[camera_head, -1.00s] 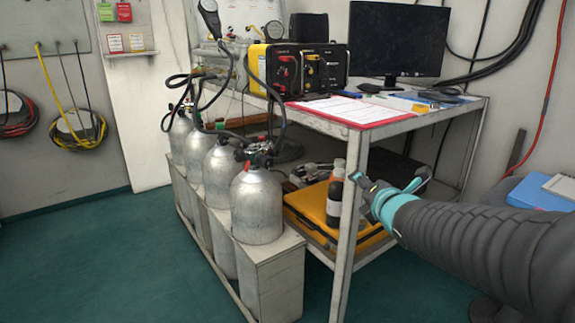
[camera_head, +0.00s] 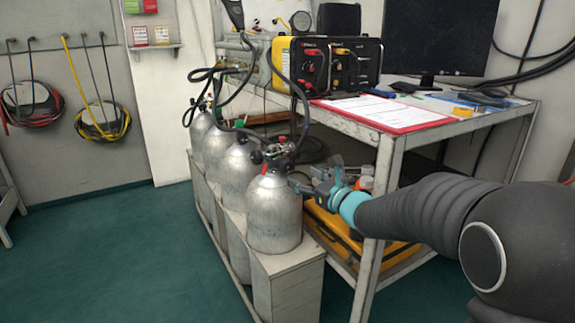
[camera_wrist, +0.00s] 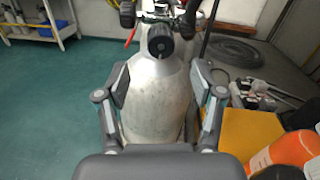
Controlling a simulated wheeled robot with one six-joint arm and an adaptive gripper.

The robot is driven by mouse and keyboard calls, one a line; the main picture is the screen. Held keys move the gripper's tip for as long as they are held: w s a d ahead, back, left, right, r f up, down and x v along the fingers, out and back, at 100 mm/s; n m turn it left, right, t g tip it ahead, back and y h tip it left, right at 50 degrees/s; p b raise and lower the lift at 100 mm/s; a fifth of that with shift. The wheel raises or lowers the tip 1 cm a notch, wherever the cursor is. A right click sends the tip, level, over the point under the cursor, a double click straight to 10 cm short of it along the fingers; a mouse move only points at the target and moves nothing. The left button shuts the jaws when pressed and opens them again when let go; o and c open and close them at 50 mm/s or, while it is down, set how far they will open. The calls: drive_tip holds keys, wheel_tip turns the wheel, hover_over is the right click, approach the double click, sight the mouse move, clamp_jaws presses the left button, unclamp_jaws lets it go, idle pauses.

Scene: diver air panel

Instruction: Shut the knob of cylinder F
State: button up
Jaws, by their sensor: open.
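Several silver cylinders stand in a row in the head view; no letter F is readable on them. The nearest cylinder (camera_head: 274,215) has a dark valve (camera_head: 276,152) with hoses and a small red part on top. In the wrist view this cylinder (camera_wrist: 158,100) fills the middle, with a round black knob (camera_wrist: 160,41) facing me. My gripper (camera_head: 306,186) is just right of the cylinder's shoulder in the head view. In the wrist view my gripper (camera_wrist: 160,72) is open, its fingers spread to either side of the cylinder, below the knob and holding nothing.
The green floor at left is clear.

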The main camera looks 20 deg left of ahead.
sight(288, 167)
drive_tip(key=p+x, duration=0.1)
drive_tip(key=x, duration=0.7)
drive_tip(key=shift+w+a, duration=0.1)
drive_tip(key=shift+a, duration=0.15)
drive_tip(key=c, duration=1.1)
